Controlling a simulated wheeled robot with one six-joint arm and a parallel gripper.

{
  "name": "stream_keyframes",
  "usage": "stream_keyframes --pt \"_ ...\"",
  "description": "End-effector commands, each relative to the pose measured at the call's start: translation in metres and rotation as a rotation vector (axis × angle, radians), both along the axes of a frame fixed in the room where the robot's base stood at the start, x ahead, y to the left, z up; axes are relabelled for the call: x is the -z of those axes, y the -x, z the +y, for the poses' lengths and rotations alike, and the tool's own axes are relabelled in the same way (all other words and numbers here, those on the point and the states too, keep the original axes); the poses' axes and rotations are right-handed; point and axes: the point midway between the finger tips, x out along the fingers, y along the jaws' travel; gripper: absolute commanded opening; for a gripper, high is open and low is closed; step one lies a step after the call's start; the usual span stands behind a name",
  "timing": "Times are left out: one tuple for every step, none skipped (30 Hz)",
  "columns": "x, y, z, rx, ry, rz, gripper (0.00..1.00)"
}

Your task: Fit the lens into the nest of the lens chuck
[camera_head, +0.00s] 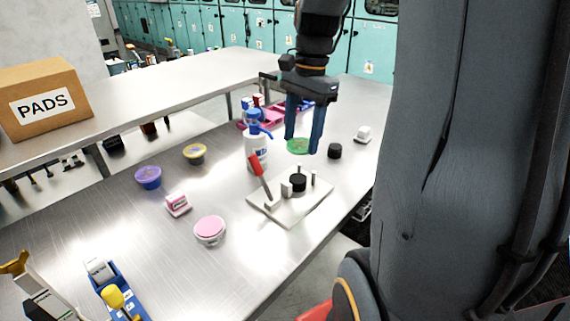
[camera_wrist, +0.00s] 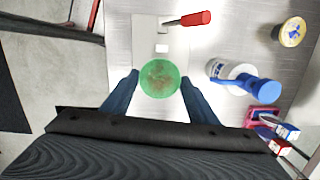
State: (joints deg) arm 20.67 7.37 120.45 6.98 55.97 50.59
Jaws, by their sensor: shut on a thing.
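The lens is a green translucent disc (camera_head: 298,146); in the wrist view the lens (camera_wrist: 160,78) sits between the fingertips. My gripper (camera_head: 303,146) is shut on its edges; in the wrist view the fingers of my gripper (camera_wrist: 160,80) flank it left and right. The lens chuck is a pale plate (camera_head: 283,212) with a short black cylinder (camera_head: 298,182), posts and a red-handled lever (camera_head: 259,170). The lens is held above the bench, apart from the cylinder. In the wrist view the plate (camera_wrist: 146,27) and red handle (camera_wrist: 195,18) lie beyond the lens; the cylinder is not visible there.
A blue-capped white bottle (camera_head: 255,150) stands left of the chuck. A black cylinder (camera_head: 334,151) and white block (camera_head: 363,134) stand behind right. A pink-topped jar (camera_head: 210,230), purple tub (camera_head: 148,178) and yellow-topped tub (camera_head: 195,154) are left. The bench's front edge runs close by the chuck.

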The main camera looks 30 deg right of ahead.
Motion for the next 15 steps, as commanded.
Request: stream_keyframes --pt "-0.001 0.002 -0.001 0.013 -0.001 0.001 0.32" --pt "0.0 0.002 -0.001 0.018 -0.002 0.002 0.32" --pt "0.003 0.003 -0.001 0.023 -0.002 0.002 0.32" --pt "0.006 0.003 -0.001 0.025 -0.002 0.004 0.32" --pt "0.011 0.004 -0.001 0.027 -0.003 0.005 0.32" --pt "0.018 0.004 -0.001 0.028 -0.004 0.005 0.32" --pt "0.024 0.005 -0.001 0.029 -0.004 0.007 0.32" --pt "0.029 0.004 -0.001 0.029 -0.004 0.006 0.32" --pt "0.036 0.004 -0.002 0.03 -0.004 0.006 0.32" --pt "0.04 0.004 -0.002 0.031 -0.004 0.005 0.32" --pt "0.044 0.004 -0.002 0.031 -0.003 0.005 0.32" --pt "0.049 0.005 -0.003 0.032 -0.003 0.004 0.32" --pt "0.052 0.004 -0.003 0.032 -0.003 0.004 0.32" --pt "0.054 0.004 -0.003 0.031 -0.003 0.002 0.32" --pt "0.056 0.004 -0.003 0.031 -0.003 0.001 0.32"
